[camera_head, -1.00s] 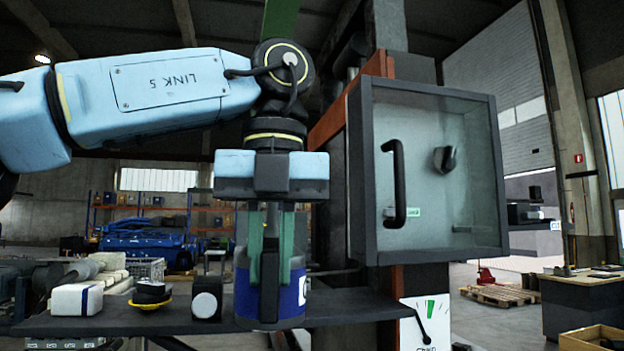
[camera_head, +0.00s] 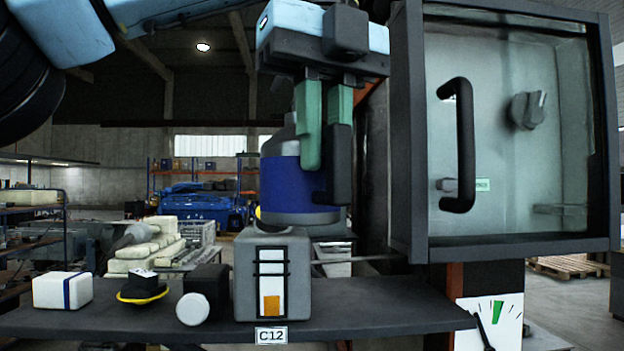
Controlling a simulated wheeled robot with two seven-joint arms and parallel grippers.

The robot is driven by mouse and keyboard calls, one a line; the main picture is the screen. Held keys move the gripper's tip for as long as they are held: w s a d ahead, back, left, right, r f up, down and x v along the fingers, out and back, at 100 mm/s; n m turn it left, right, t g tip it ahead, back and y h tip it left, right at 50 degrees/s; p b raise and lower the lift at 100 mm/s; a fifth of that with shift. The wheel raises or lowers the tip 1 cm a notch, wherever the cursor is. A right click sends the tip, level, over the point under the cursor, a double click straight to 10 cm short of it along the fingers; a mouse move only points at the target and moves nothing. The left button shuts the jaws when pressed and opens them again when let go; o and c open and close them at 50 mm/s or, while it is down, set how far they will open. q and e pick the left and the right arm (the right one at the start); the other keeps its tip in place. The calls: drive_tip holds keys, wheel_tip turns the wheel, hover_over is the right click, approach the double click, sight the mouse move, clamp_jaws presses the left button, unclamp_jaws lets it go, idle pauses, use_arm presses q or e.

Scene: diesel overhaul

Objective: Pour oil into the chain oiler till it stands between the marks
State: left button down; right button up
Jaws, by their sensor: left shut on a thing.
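The oil can (camera_head: 280,183), grey with a broad blue band, is in the head view, upright just above and seemingly partly behind the chain oiler. My left gripper (camera_head: 325,178) is shut on the can at its right side, green fingers pointing down. The gripper hides part of the can; I cannot make out its spout. The chain oiler (camera_head: 242,280) is a grey box on the shelf above the label C12. Its white sight strip has two black marks; a short orange column (camera_head: 271,306) stands at the bottom, below both marks. My right gripper is not in view.
The shelf (camera_head: 390,316) also holds a white box with a blue stripe (camera_head: 50,291), a dark item on a yellow dish (camera_head: 143,288), and a black block with a white round face (camera_head: 193,308). A glass-fronted cabinet (camera_head: 405,150) stands close on the right, above a gauge (camera_head: 493,320).

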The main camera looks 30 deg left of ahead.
use_arm(q)
drive_tip(key=shift+w, duration=0.2)
drive_tip(key=shift+s, duration=0.15)
drive_tip(key=shift+s+d+f+g+h+b, duration=0.25)
drive_tip(key=shift+d+f+g+h+b, duration=0.2)
drive_tip(key=shift+h, duration=0.25)
drive_tip(key=shift+a, duration=0.1)
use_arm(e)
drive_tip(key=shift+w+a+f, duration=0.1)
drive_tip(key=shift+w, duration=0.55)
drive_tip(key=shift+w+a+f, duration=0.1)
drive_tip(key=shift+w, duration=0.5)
use_arm(q)
drive_tip(key=shift+s+d+r, duration=0.15)
drive_tip(key=shift+d, duration=0.05)
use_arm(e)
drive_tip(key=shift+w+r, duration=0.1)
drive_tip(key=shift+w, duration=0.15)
